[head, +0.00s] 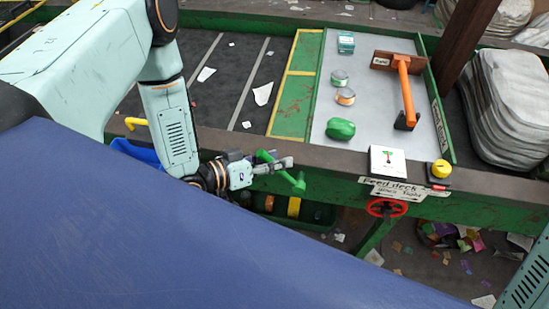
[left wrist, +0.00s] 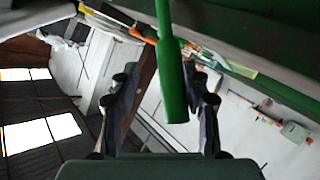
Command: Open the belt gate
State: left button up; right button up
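A green lever-like handle (head: 298,184) sticks out at the front edge of the belt frame in the head view. My left gripper (head: 285,163) is at this handle, with its fingers pointing right. In the left wrist view the green bar (left wrist: 172,70) reaches down between the two spread fingers (left wrist: 163,105), with a gap to the left finger. Contact with the right finger is unclear. My right gripper is out of view.
The dark belt (head: 225,85) is left.

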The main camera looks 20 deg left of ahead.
pick_arm(q)
jog(key=shift+a, duration=0.1)
jog(key=v, duration=0.6)
jog(key=shift+s+a+r, duration=0.1)
jog(key=shift+s+a, duration=0.1)
jog(key=shift+v, duration=2.65)
jog(key=shift+s, duration=0.15)
jog(key=shift+d, duration=0.15)
jog(key=x, duration=0.6)
